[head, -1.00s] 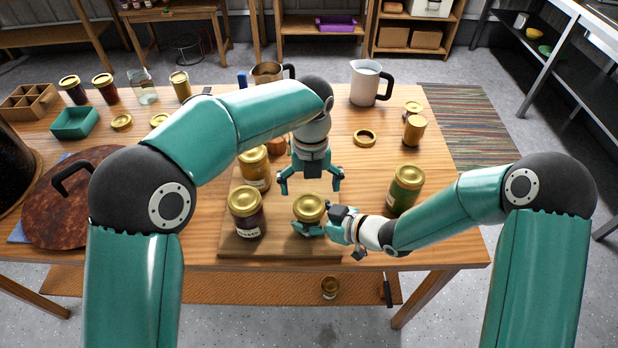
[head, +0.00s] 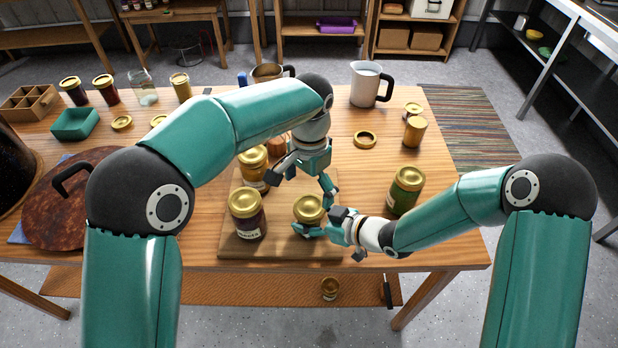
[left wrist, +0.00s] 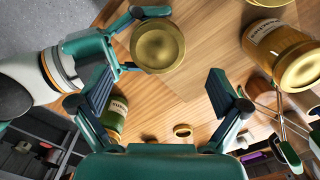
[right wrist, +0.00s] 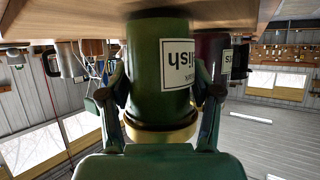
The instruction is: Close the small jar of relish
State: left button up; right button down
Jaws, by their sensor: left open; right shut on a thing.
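The small jar of relish (right wrist: 172,65) is green with a white label ending in "lish" in the right wrist view. It stands upright at the front of the wooden board, with a gold lid (head: 309,207) on its mouth. I cannot tell how tight the lid is. My right gripper (head: 318,227) is shut around the jar below the lid. My left gripper (head: 305,184) is open and empty, just behind and above the lid. In the left wrist view the lid (left wrist: 158,46) lies beyond the open fingers, apart from them.
A dark jar (head: 247,212) and an amber jar (head: 254,166) stand left on the board (head: 275,248). A larger green jar (head: 405,191) stands right. A loose gold ring (head: 365,138) and a white pitcher (head: 366,84) are behind. A small jar (head: 329,288) is below the table.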

aim_at(310, 206)
pick_arm(q)
jog(key=n, duration=0.4)
jog(key=shift+r+n, duration=0.15)
jog(key=shift+n, duration=0.15)
jog(key=n, duration=0.6)
jog(key=shift+r+n, duration=0.3)
jog(key=n, duration=0.3)
jog(key=r+n, duration=0.1)
jog(key=n, duration=0.2)
jog(key=shift+s, duration=0.1)
jog(key=shift+r+n, duration=0.1)
jog(key=shift+n, duration=0.3)
jog(key=shift+d+r, duration=0.1)
jog(key=shift+r, duration=0.25)
jog(key=shift+f, duration=4.05)
